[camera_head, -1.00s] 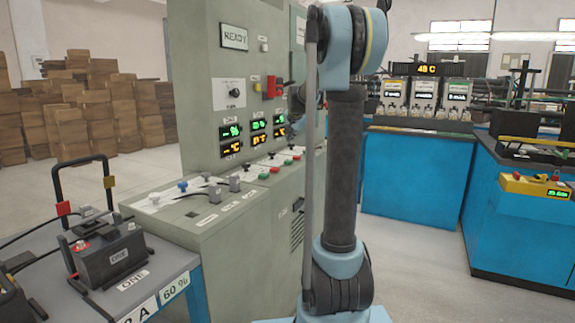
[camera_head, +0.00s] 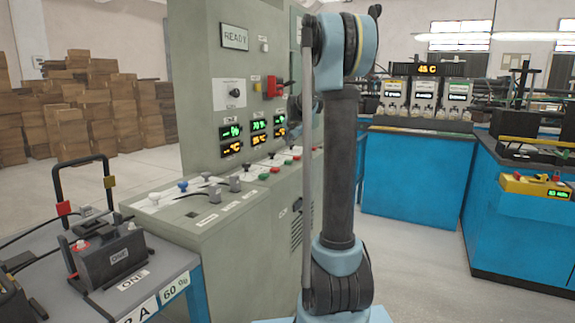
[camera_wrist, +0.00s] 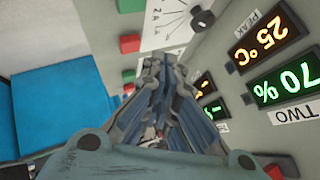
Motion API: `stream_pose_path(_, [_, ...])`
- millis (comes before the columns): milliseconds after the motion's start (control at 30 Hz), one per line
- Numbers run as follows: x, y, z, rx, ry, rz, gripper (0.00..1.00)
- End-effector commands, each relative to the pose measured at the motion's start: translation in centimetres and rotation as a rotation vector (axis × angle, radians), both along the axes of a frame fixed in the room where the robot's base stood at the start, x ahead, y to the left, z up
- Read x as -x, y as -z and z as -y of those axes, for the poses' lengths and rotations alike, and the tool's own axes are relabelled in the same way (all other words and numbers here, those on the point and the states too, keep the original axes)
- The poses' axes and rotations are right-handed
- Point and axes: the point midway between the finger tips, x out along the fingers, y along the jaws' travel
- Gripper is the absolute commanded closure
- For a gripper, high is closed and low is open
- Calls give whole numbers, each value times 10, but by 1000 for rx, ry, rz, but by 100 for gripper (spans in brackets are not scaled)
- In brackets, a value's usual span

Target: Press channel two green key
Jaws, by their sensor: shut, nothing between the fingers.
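My gripper (camera_wrist: 162,72) is shut and empty in the wrist view, with its fingers over the sloping key shelf. A green key (camera_wrist: 129,76) and a red key (camera_wrist: 130,43) show just left of and beyond the fingertips. Contact with a key cannot be seen. The channel two display (camera_wrist: 297,80), labelled TWO, reads 70 % in green with an orange temperature above it. It also shows in the head view (camera_head: 259,124). In the head view a green key (camera_head: 264,176) sits on the shelf of the grey cabinet (camera_head: 203,95).
A red switch (camera_head: 272,87) and a black knob (camera_head: 235,92) stick out of the cabinet front. A battery (camera_head: 110,255) stands on the left bench. Blue counters (camera_head: 415,185) stand at the right, with clear floor before them.

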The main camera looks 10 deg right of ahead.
Motion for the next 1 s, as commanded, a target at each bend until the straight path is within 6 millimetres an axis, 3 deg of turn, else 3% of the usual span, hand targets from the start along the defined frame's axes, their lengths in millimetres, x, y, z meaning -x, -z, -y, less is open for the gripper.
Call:
stream_pose_path(433, [0, 48, 0, 0, 0, 0, 100])
stream_pose_path(1000, [0, 57, 0, 0, 0, 0, 100])
